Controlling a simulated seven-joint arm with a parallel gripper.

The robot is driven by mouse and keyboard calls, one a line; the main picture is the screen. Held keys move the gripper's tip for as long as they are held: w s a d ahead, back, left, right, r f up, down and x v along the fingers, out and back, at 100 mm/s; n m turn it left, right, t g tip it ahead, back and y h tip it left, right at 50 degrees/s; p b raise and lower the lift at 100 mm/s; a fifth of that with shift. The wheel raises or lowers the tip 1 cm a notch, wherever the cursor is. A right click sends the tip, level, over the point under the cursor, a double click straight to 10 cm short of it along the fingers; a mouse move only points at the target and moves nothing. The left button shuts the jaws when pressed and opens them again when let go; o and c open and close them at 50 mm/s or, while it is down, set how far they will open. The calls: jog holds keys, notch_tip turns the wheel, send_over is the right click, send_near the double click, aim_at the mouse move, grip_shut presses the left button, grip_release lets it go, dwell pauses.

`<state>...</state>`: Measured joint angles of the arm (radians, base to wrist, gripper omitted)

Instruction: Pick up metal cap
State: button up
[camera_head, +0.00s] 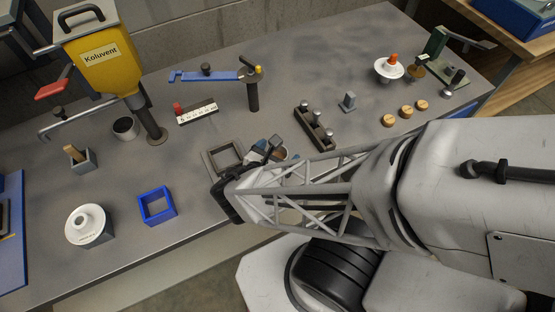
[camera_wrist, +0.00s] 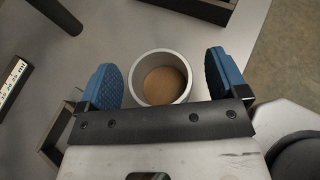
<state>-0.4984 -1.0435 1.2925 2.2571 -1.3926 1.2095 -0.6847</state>
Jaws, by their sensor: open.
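The metal cap looks like a round, open-topped grey cup with a brown inside; I take the cup (camera_wrist: 187,97) between my fingers in the wrist view to be it. In the head view the cap (camera_head: 281,154) shows only in part behind my gripper (camera_head: 265,148). In the wrist view my gripper (camera_wrist: 164,76) is open, with one blue finger pad on each side of the cap. A narrow gap shows on the left and a slightly wider one on the right. I cannot tell how far the fingertips reach down beside the cap.
A square grey frame (camera_head: 208,163) lies just left of my gripper. A dark rack with several pegs (camera_head: 313,128) stands to the right. A blue square frame (camera_head: 144,203) and a white disc-shaped part (camera_head: 74,232) are at left. The table's front edge runs close by the cap.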

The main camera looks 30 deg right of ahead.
jog(key=c, duration=1.2)
jog(key=shift+r, duration=0.15)
jog(key=shift+r, duration=4.9)
